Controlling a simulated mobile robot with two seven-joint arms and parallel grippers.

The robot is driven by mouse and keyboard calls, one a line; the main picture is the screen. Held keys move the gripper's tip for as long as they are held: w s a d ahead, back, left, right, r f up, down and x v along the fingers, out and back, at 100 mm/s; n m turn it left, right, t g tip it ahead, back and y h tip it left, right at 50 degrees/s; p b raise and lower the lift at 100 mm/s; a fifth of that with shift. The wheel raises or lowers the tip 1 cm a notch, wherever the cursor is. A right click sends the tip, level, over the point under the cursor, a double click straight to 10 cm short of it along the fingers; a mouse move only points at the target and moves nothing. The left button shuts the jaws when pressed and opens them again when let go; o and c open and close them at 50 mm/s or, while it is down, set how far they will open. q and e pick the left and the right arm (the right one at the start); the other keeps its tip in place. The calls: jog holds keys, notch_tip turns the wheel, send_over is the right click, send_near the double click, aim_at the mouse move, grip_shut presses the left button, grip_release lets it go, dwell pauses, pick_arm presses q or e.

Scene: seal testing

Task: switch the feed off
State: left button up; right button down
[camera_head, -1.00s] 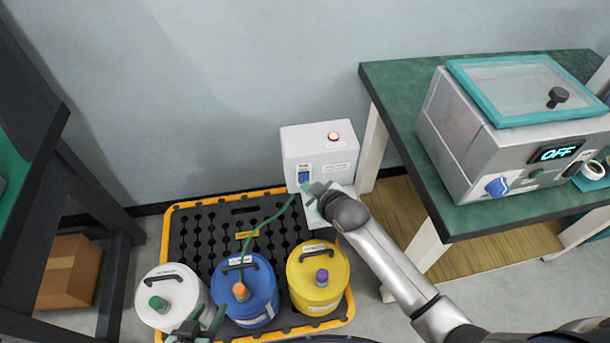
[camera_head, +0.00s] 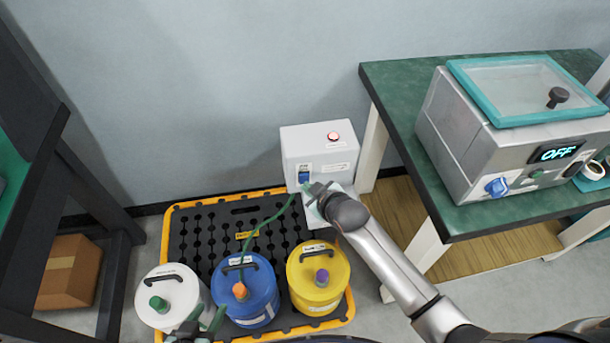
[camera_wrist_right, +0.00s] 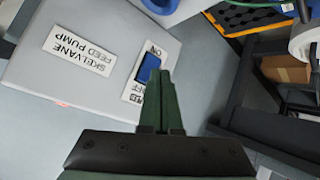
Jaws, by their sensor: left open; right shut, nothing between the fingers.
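The feed pump box (camera_head: 318,150) is a light grey box against the wall with a lit red lamp (camera_head: 333,136) on top. Its blue rocker switch (camera_head: 304,174) is on the front face; in the right wrist view the switch (camera_wrist_right: 148,67) sits between ON and OFF labels, partly covered by my fingers. My right gripper (camera_head: 313,188) is shut and empty, its tips at or close to the switch; I cannot tell whether they touch. It also shows in the right wrist view (camera_wrist_right: 160,78). My left gripper (camera_head: 203,325) is open at the bottom edge, near the white drum.
White (camera_head: 172,296), blue (camera_head: 248,298) and yellow (camera_head: 318,280) drums stand on a black spill pallet (camera_head: 185,230) with a yellow rim. A green hose (camera_head: 270,222) runs from the blue drum towards the pump box. A green-topped bench (camera_head: 400,90) with a chamber reading OFF stands right.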

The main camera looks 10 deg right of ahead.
jog(key=shift+w, duration=0.1)
dwell(0.5)
jog(key=shift+w, duration=0.3)
jog(key=shift+w+r, duration=0.1)
jog(key=shift+w, duration=0.25)
dwell(0.5)
jog(key=shift+s, duration=0.1)
jog(key=shift+s+p, duration=0.7)
jog(key=shift+p, duration=0.05)
jog(key=shift+s+p, duration=0.35)
jog(key=shift+s, duration=0.05)
jog(key=shift+s+f+p, duration=0.2)
jog(key=shift+s+p, duration=0.5)
jog(key=shift+s, duration=0.55)
jog(key=shift+s+f+p, duration=0.2)
jog(key=shift+s+p, duration=0.1)
jog(key=shift+s, duration=0.5)
